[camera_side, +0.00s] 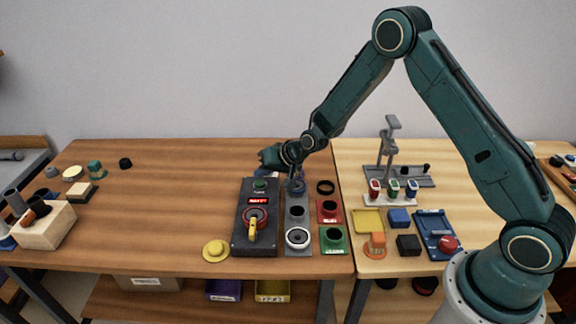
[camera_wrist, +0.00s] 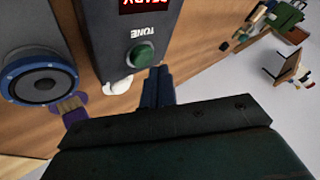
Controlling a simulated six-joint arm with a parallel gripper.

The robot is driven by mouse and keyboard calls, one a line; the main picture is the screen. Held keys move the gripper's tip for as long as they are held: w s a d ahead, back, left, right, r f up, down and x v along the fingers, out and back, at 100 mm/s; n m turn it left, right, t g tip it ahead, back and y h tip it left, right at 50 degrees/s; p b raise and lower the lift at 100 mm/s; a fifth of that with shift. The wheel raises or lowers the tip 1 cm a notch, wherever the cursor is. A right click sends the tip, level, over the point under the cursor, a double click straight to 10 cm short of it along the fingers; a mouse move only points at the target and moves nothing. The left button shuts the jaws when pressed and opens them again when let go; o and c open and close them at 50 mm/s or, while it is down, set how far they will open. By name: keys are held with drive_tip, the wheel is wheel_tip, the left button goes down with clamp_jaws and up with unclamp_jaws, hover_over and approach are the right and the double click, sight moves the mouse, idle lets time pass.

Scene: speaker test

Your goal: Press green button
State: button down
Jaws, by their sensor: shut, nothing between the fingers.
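The green button (camera_side: 260,184) is at the back end of a dark control box (camera_side: 241,220), just behind a lit red display. In the wrist view the round green button (camera_wrist: 145,55) stands near the box's edge, with an upside-down "TONE" label beside it. My gripper (camera_side: 269,158) is above and behind that end of the box. In the wrist view its closed dark-blue fingers (camera_wrist: 158,76) point towards the button and show just below and right of it. They hold nothing. I cannot tell whether they touch the box.
A red dial with a yellow lever (camera_side: 253,228) is on the box's front half. A grey panel (camera_side: 286,212) with round fittings stands right of the box; a blue-ringed speaker (camera_wrist: 40,83) is close by. A yellow knob (camera_side: 216,250) lies left. The left table is mostly clear.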

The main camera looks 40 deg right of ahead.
sight(263, 183)
drive_tip(key=shift+f, duration=0.95)
idle(1.7)
drive_tip(key=shift+r, duration=0.9)
drive_tip(key=shift+r, duration=0.1)
drive_tip(key=shift+r, duration=2.45)
